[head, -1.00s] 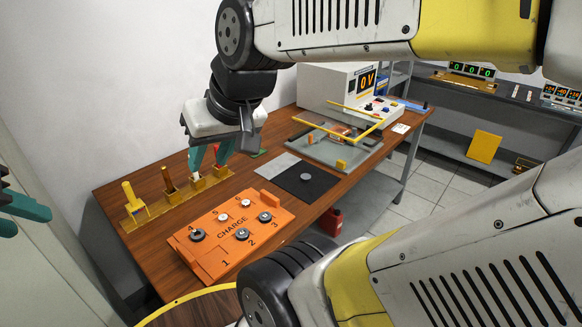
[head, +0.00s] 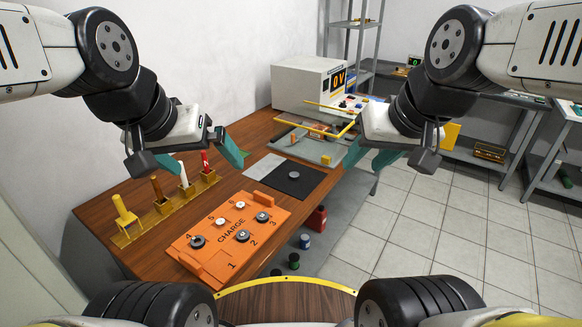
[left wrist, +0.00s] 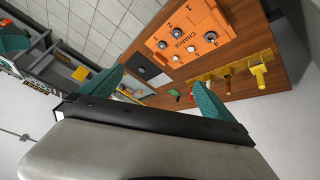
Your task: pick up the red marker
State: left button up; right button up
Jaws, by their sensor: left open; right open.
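The red marker (head: 205,160) stands upright in the last holder at the right end of the yellow rack (head: 126,238), on the wooden table. My left gripper (head: 206,164) is open and empty. In the head view its fingers appear on both sides of the red marker, but I cannot tell how far apart they are in depth. In the left wrist view the open fingers (left wrist: 150,98) have nothing between them up close. My right gripper (head: 364,166) is open and empty, off to the right near the table's far edge.
The rack also holds a white marker (head: 183,175), a brown one (head: 157,190) and a yellow one (head: 123,211). An orange CHARGE board (head: 215,258), a black mat (head: 297,188) and a grey tray (head: 326,151) lie on the table. A white meter box (head: 303,84) stands behind.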

aim_at(202, 154)
jog(key=i+l+u, duration=0.1)
jog(key=u, duration=0.3)
jog(key=l+u, duration=0.25)
jog(key=u, duration=0.15)
jog(key=i+l+u, duration=0.2)
jog(key=l, duration=0.4)
jog(key=l+u, duration=0.2)
jog(key=l, duration=0.35)
jog(key=i+l+u, duration=0.15)
jog(key=l, duration=1.75)
jog(key=i+u, duration=0.05)
